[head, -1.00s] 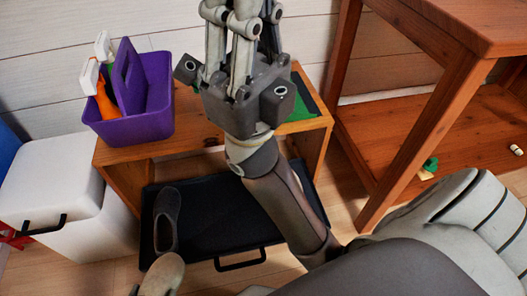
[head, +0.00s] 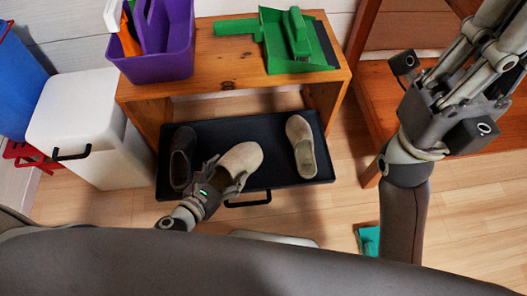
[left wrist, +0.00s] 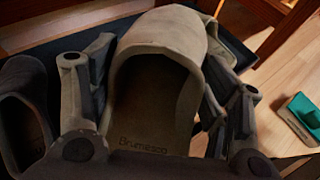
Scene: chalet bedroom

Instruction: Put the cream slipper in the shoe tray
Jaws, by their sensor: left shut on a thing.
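My left gripper (head: 222,178) is shut on a cream slipper (head: 241,158), with its fingers on either side of it. The slipper's toe points toward the back, over the front middle of the black shoe tray (head: 232,133); I cannot tell whether it touches the tray. The left wrist view shows the held slipper (left wrist: 165,45) with its opening facing me. A second cream slipper (head: 301,147) lies in the tray's right part. A dark slipper (head: 181,158) lies at its left end. My right gripper (head: 490,50) is raised at the upper right, its fingertips outside the frame.
A wooden bench (head: 220,75) stands over the tray's back, with a purple caddy (head: 160,55) and green dustpan (head: 295,45) on it. A white bin (head: 85,120) stands left, a wooden table (head: 375,50) right. A teal object (head: 369,240) lies on the floor.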

